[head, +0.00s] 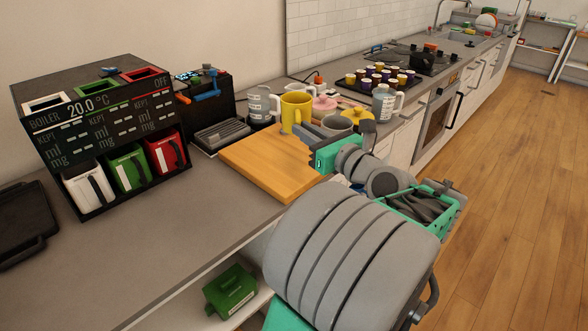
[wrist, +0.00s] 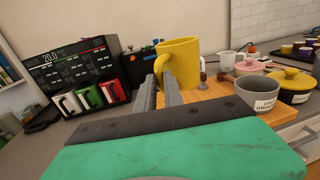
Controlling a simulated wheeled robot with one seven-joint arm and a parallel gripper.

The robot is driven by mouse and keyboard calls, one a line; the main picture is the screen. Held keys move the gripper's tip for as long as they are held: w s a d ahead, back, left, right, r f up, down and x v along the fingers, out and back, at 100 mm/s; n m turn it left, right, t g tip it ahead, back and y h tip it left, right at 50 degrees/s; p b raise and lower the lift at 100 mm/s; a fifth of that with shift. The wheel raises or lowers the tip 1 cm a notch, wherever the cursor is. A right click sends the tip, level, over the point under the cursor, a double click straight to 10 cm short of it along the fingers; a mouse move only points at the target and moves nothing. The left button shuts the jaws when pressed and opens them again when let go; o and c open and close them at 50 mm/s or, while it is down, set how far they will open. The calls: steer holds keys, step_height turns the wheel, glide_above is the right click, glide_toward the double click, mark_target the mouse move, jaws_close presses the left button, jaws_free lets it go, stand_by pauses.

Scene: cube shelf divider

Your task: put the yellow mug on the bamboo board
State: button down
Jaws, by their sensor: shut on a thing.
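The yellow mug (head: 297,112) is upright in my gripper (head: 304,134). In the wrist view the mug (wrist: 183,62) stands past the fingertips (wrist: 162,84), with its handle at the fingers, so the jaws are shut on the mug, seemingly by the handle. The bamboo board (head: 262,168) lies on the counter, largely bare. In the head view the mug shows at the board's far right end. The wrist view shows part of the board (wrist: 282,117) behind and below the mug. I cannot tell the gap under the mug.
A grey bowl-like cup (wrist: 257,92), a yellow lidded pot (wrist: 292,84) and a pink lidded pot (head: 324,105) stand near the board's far end. A grey labelled mug (head: 262,104) is to the left. A black dispenser (head: 100,130) with mugs stands further left.

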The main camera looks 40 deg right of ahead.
steer(key=w+d+f, duration=0.1)
steer(key=w+d, duration=0.1)
steer(key=w+d+f, duration=0.2)
steer(key=w+d+f+b, duration=0.1)
steer(key=w+d+f, duration=0.1)
steer(key=shift+w, duration=0.3)
glide_above(299, 162)
steer(key=shift+h, duration=0.3)
steer(key=f, duration=0.2)
steer(key=f+b, duration=0.1)
steer(key=f, duration=0.1)
steer(key=shift+s+a, duration=0.25)
steer(key=shift+s, duration=0.1)
steer(key=shift+w+d+f, duration=0.1)
steer(key=shift+w+f, duration=0.1)
steer(key=shift+f, duration=0.15)
steer(key=f, duration=0.3)
steer(key=shift+w+d+b, duration=0.15)
steer(key=shift+w+b, duration=0.1)
steer(key=shift+b, duration=0.15)
steer(key=shift+f, duration=0.25)
